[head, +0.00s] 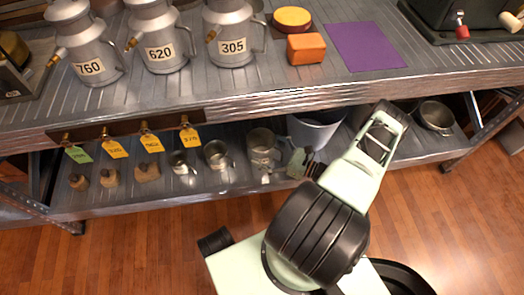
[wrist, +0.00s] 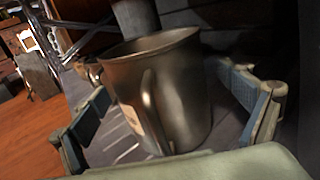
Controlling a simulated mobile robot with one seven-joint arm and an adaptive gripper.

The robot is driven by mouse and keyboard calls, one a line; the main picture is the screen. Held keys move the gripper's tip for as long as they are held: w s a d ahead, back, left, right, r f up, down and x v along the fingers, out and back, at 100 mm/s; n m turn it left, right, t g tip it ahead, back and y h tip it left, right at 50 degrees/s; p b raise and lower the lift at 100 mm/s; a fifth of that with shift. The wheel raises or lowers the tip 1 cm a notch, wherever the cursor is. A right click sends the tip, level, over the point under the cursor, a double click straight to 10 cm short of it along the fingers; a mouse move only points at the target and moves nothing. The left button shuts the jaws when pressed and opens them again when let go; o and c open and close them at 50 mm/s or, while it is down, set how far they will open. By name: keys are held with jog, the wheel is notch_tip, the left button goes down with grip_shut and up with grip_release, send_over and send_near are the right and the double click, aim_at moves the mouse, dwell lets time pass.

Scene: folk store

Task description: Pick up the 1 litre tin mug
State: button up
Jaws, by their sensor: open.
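Three tin mugs stand in a row on the lower shelf in the head view, growing in size to the right. The largest tin mug (head: 262,146), nearest my gripper, appears to be the 1 litre one; its size marking cannot be read. In the wrist view a grey metal mug (wrist: 178,95) stands upright, its handle and a pale label facing the camera. My gripper (head: 297,162) is beside the largest mug in the head view. In the wrist view its two fingers are spread, one on each side of the mug, apparently with gaps. The lower part of the mug is partly hidden.
The medium mug (head: 217,155) and small mug (head: 182,165) stand to the left. A large grey vessel (head: 316,132) is behind my gripper, and a metal pot (head: 435,117) is at right. The upper shelf (head: 270,95) overhangs, with hanging tags (head: 115,149) along its edge.

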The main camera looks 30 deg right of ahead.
jog(key=shift+w+a, duration=0.3)
jog(key=shift+w, duration=0.1)
jog(key=c, duration=1.4)
jog(key=shift+r, duration=0.1)
